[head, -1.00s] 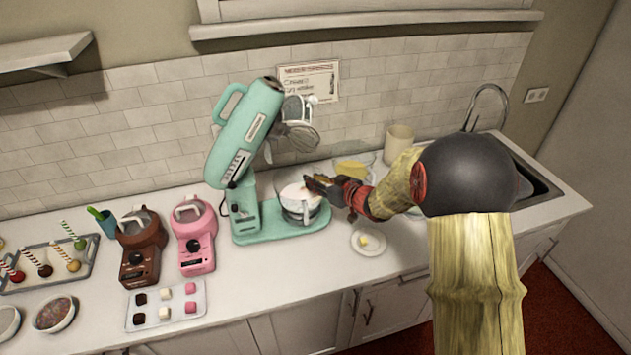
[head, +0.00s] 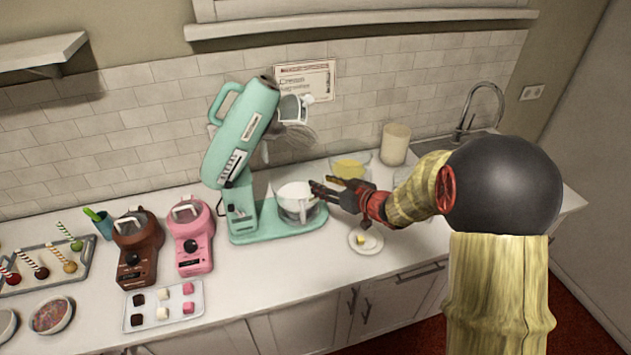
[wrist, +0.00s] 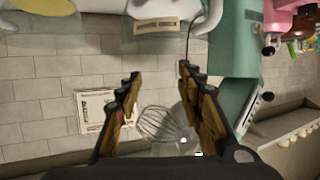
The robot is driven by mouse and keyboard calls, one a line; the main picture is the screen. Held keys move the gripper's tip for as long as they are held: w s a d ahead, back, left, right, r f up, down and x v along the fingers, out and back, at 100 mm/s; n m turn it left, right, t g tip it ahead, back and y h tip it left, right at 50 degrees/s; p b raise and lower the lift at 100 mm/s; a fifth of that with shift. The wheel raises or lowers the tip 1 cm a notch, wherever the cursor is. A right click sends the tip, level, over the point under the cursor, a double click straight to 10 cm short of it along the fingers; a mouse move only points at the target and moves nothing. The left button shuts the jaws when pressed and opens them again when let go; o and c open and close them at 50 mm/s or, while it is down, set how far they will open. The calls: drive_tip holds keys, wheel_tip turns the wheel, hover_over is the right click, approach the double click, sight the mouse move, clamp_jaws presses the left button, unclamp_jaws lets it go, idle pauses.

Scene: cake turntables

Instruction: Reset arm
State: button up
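My gripper (head: 322,192) is at the right of the teal stand mixer (head: 243,140), beside its metal bowl (head: 300,205). In the wrist view my gripper (wrist: 157,100) has its two fingers well apart, with nothing held between them. The mixer's head is tilted up, with its whisk (head: 300,135) hanging above the bowl. The whisk also shows beyond the fingers in the wrist view (wrist: 165,125). White contents show in the bowl. I cannot tell whether the fingers touch the bowl's rim.
A glass bowl with yellow contents (head: 350,168) and a cream canister (head: 395,145) stand behind my arm. A small plate (head: 366,241) with a yellow piece lies in front. Brown (head: 138,245) and pink (head: 190,235) machines and a tray of sweets (head: 163,306) stand left. A sink is at right.

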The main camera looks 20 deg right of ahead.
drive_tip(key=s+d+f+m+g+h, duration=0.2)
drive_tip(key=s+d+g+h, duration=0.15)
drive_tip(key=s+d, duration=0.5)
drive_tip(key=s+d+f+m+g+h, duration=0.25)
drive_tip(key=s+d+h, duration=0.25)
drive_tip(key=s+d, duration=0.3)
drive_tip(key=s+a+r+m+g+y+b, duration=0.1)
drive_tip(key=s+a+r+g, duration=0.15)
drive_tip(key=s+a, duration=0.45)
drive_tip(key=s+a+r+m+g+b, duration=0.1)
drive_tip(key=s+a+r+g+b, duration=0.15)
drive_tip(key=s+a, duration=0.45)
drive_tip(key=s+a+r+n+t+y+b, duration=0.1)
drive_tip(key=s+a+r+n+t+y, duration=0.1)
drive_tip(key=s+a+r, duration=0.4)
drive_tip(key=shift+s+a+r+t, duration=0.45)
drive_tip(key=shift+a+t, duration=0.35)
drive_tip(key=shift+a, duration=0.35)
